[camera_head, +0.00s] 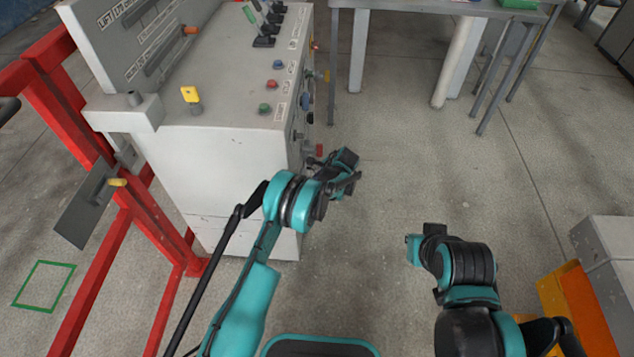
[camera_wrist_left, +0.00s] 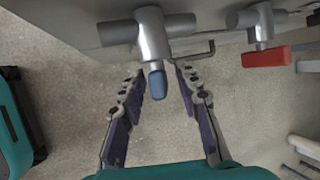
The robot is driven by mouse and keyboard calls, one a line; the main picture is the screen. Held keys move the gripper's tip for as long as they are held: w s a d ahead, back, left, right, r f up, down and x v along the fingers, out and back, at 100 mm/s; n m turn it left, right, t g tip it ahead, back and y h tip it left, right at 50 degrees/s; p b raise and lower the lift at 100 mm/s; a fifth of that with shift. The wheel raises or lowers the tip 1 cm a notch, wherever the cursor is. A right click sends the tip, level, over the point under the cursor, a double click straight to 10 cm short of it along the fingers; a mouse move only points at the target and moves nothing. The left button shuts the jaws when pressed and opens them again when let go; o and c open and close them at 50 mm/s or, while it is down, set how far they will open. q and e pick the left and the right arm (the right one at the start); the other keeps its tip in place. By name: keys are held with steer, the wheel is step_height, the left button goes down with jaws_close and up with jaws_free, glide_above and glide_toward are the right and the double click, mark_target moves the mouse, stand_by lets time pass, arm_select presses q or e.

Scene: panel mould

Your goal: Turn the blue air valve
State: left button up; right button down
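The blue air valve (camera_wrist_left: 157,86) shows in the left wrist view as a blue-tipped handle on a grey metal pipe fitting (camera_wrist_left: 152,35). The handle points down in the picture, between the two fingers of my left gripper (camera_wrist_left: 160,85). The fingers are open, with gaps to both sides of the handle. In the head view my left gripper (camera_head: 340,170) is beside the right side of the control cabinet (camera_head: 230,160), and I cannot make out the blue handle there. My right gripper (camera_head: 415,245) is low over the floor, away from the cabinet, and its fingers are not clear.
A red-handled valve (camera_wrist_left: 264,58) sits right of the blue one in the left wrist view. The cabinet top has levers and buttons. A red frame (camera_head: 110,200) stands left. A grey table (camera_head: 440,8) is at the back. Orange and grey boxes (camera_head: 610,250) stand right. Middle floor is clear.

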arm_select(q)
jaws_close()
steer(key=shift+t, duration=0.3)
steer(key=t, duration=0.2)
steer(key=shift+s+n+t, duration=0.15)
steer(key=shift+n+t, duration=0.25)
steer(key=shift+f+n+t+y, duration=0.15)
steer(key=shift+n+t+y, duration=0.2)
steer(key=shift+t, duration=1.15)
